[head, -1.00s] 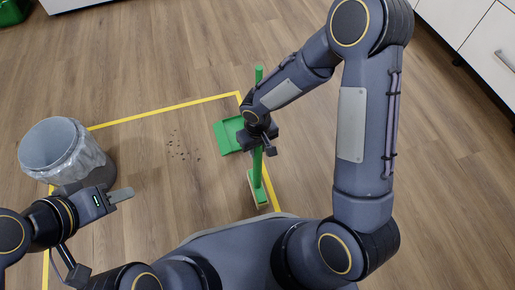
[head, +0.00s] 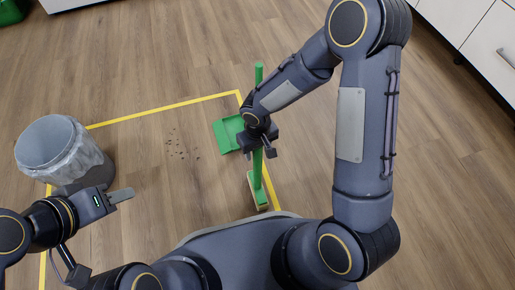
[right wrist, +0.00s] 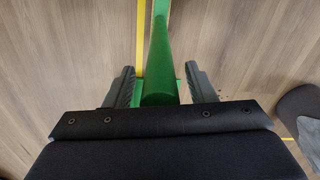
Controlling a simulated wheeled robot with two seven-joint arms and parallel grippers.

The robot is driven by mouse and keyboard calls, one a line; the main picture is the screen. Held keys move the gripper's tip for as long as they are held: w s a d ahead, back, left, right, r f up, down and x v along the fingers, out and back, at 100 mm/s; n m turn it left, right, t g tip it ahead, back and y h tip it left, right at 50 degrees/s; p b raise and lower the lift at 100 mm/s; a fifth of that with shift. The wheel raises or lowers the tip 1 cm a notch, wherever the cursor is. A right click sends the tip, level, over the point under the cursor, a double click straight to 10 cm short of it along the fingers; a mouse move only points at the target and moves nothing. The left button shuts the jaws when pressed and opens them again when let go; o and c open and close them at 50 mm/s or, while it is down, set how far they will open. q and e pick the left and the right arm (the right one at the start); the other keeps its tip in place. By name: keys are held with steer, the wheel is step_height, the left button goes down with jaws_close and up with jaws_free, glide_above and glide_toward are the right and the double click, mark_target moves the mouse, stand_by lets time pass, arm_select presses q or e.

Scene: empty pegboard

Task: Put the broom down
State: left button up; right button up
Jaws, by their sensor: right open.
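My right gripper (head: 260,152) is at the broom's handle. In the right wrist view, the green handle (right wrist: 159,60) runs between the two fingers (right wrist: 160,88), which are apart, with a gap on each side of it. My left gripper (head: 103,240) is open and empty at the lower left, near the bin. A green dustpan (head: 229,133) lies on the floor just behind the broom, partly hidden by my right gripper.
A grey bin (head: 62,150) with a clear liner stands at the left. Dark debris bits (head: 182,145) lie on the floor inside the yellow tape outline (head: 165,110). White cabinets (head: 485,40) are at the upper right.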

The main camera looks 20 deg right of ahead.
step_height(320, 180, up, 11)
steer(key=p, duration=0.4)
steer(key=shift+p, duration=0.35)
steer(key=shift+r, duration=0.75)
steer(key=s+d+r+m+t+y, duration=0.1)
steer(key=s+d+r, duration=0.25)
steer(key=r, duration=0.25)
steer(key=s+d+r+m+t+y, duration=0.1)
steer(key=s+d+r+m, duration=0.15)
steer(key=d+r, duration=0.3)
steer(key=s+r+t+y, duration=0.1)
steer(key=s+r+t, duration=0.2)
steer(key=s, duration=0.7)
step_height(320, 180, up, 2)
steer(key=shift+s+r+m+t+y, duration=0.15)
steer(key=shift+m+t+y, duration=0.15)
steer(key=shift+m+y, duration=0.15)
steer(key=shift+d, duration=0.1)
